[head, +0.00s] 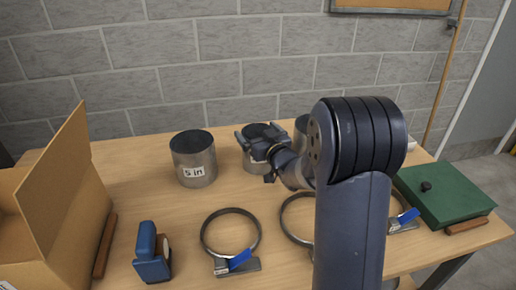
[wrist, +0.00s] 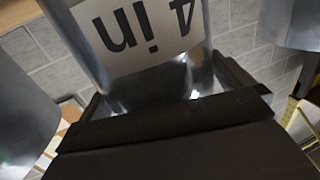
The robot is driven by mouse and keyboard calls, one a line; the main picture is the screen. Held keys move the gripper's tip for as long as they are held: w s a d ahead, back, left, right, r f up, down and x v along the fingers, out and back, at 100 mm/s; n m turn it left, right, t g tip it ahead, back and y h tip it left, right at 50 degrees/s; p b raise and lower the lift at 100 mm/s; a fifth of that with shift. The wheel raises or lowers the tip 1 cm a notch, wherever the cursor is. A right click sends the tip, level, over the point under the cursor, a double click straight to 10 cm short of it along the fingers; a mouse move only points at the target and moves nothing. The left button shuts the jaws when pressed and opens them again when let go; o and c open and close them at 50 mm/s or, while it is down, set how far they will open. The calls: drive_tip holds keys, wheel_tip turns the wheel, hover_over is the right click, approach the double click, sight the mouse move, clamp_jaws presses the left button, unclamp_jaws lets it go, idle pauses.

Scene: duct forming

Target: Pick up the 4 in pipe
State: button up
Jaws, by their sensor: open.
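The 4 in pipe (wrist: 150,45) is a shiny metal cylinder with a white label, which reads upside down in the wrist view. In the head view the pipe (head: 257,160) stands on the table behind my gripper, partly hidden by it. My gripper (head: 262,136) is at the pipe's upper part, with its jaws open. In the wrist view my gripper (wrist: 170,105) has a finger on each side of the pipe's near surface. I cannot tell whether the fingers touch it.
The 5 in pipe (head: 194,165) stands to the left, and another pipe (head: 301,128) is partly hidden behind my arm. Ring clamps (head: 203,232) with blue handles lie in front. A cardboard box (head: 60,200) is at left, a green case (head: 445,192) at right.

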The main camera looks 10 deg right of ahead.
drive_tip(key=shift+c, duration=0.3)
drive_tip(key=c, duration=1.1)
drive_tip(key=shift+r, duration=0.15)
